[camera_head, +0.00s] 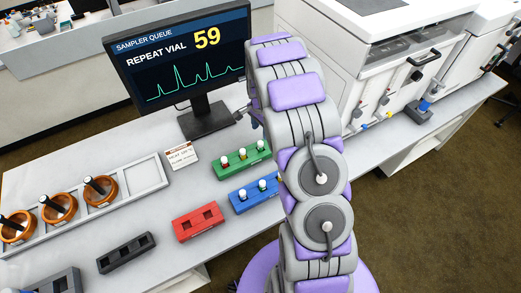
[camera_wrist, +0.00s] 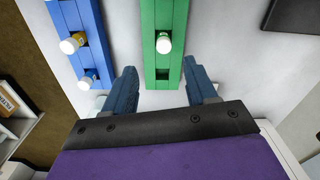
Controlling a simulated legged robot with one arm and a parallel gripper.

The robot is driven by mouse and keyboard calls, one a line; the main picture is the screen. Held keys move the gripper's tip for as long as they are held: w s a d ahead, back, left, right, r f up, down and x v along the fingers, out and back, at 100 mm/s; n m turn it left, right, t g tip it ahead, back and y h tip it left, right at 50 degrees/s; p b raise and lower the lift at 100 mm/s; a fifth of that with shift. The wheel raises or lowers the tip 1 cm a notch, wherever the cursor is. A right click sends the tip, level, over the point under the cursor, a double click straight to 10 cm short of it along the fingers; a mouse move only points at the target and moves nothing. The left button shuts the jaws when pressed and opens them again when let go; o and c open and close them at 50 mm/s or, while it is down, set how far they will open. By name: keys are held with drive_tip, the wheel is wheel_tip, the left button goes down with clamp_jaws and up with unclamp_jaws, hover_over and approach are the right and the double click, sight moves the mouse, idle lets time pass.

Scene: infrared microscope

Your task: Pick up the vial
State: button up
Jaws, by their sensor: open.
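The green rack (camera_head: 241,160) holds white-capped vials (camera_head: 243,154) in the head view. In the wrist view, one white-capped vial (camera_wrist: 163,44) stands in the green rack (camera_wrist: 164,14), with a dark slot nearer to me. The blue rack (camera_head: 249,199) holds more white-capped vials (camera_wrist: 73,43), also seen at the left of the wrist view. My gripper (camera_wrist: 162,87) is open and empty. Its fingers are spread to either side of the green rack's near end in the picture, below the vial and apart from it. In the head view my arm mostly hides the gripper. Vial numbers are not readable.
A monitor (camera_head: 180,55) reads "REPEAT VIAL 59". A small sign (camera_head: 181,156) stands by the green rack. A red rack (camera_head: 198,222) and a black rack (camera_head: 126,253) look empty. A tray (camera_head: 149,174) with orange rings is at left. White instruments (camera_head: 400,55) stand at right.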

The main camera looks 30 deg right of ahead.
sight(261, 142)
wheel_tip(261, 142, down, 5)
drive_tip(key=shift+a+r+b, duration=0.1)
drive_tip(key=shift+a+b, duration=0.05)
drive_tip(key=shift+b, duration=0.25)
drive_tip(key=shift+w+d+f+b, duration=0.2)
drive_tip(key=shift+f+b, duration=0.2)
drive_tip(key=shift+f, duration=1.05)
drive_tip(key=shift+w+d+f+b, duration=0.15)
drive_tip(key=shift+f+b, duration=0.2)
drive_tip(key=shift+f, duration=1.05)
drive_tip(key=shift+a, duration=0.1)
drive_tip(key=shift+c, duration=0.3)
clamp_jaws()
